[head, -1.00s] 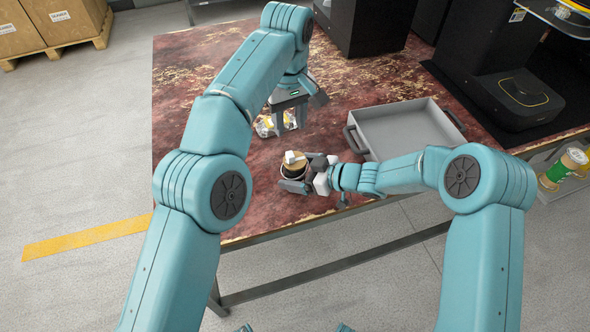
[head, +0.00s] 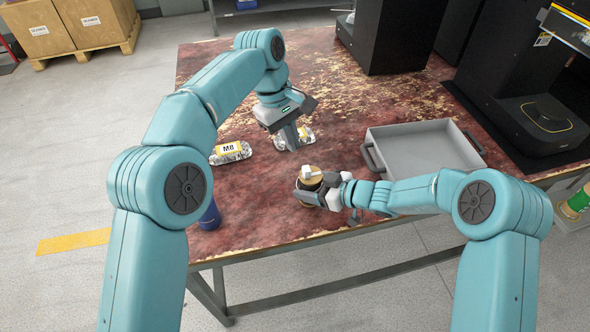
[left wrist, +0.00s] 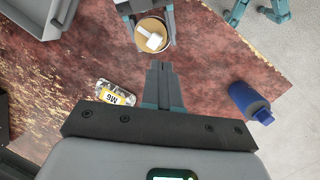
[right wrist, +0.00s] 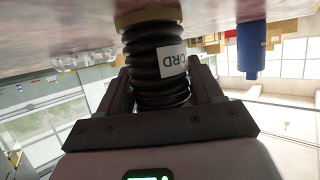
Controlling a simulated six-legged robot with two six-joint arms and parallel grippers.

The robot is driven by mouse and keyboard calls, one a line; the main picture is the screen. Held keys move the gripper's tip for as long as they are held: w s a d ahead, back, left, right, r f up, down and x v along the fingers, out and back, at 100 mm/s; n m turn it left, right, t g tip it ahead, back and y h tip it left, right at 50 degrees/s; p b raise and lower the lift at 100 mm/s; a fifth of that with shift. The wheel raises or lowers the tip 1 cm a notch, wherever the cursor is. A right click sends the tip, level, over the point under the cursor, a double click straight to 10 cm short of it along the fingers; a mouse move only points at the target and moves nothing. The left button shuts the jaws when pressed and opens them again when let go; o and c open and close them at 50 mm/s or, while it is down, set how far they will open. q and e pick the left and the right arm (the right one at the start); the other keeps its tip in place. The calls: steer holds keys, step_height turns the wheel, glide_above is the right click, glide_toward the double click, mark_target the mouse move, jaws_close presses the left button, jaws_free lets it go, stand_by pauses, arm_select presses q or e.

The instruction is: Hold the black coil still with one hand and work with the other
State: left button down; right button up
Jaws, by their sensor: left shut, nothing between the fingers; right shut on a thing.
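The black coil (right wrist: 155,65) is ribbed and has a white label whose visible letters read "ORD". It stands on the table near the front edge. Its tan round top with a white block on it shows in the left wrist view (left wrist: 153,35) and in the head view (head: 311,178). My right gripper (head: 313,190) is shut on the coil from the side, a finger on each side of it. My left gripper (head: 291,142) is shut and empty, pointing down behind the coil and apart from it. Its closed fingers show in the left wrist view (left wrist: 162,75).
A clear bag labelled M8 (head: 230,152) lies left of my left gripper. Another bag (head: 306,135) lies partly behind that gripper. A blue bottle (head: 210,215) stands at the left front edge. A grey tray (head: 425,148) is at right. Black machines (head: 535,100) stand behind it.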

arm_select(q)
steer(key=s+a+f+n+t+h, duration=0.1)
steer(key=s+a+n+t+h, duration=0.2)
steer(key=a+n, duration=0.8)
steer(key=s+n+h, duration=0.1)
steer(key=n+h, duration=0.1)
steer(key=shift+s+f+n+t+h, duration=0.15)
steer(key=shift+s+n+t+h, duration=0.15)
steer(key=shift+s+h, duration=0.1)
glide_toward(303, 172)
steer(key=shift+x, duration=3.05)
steer(key=shift+w+f, duration=0.1)
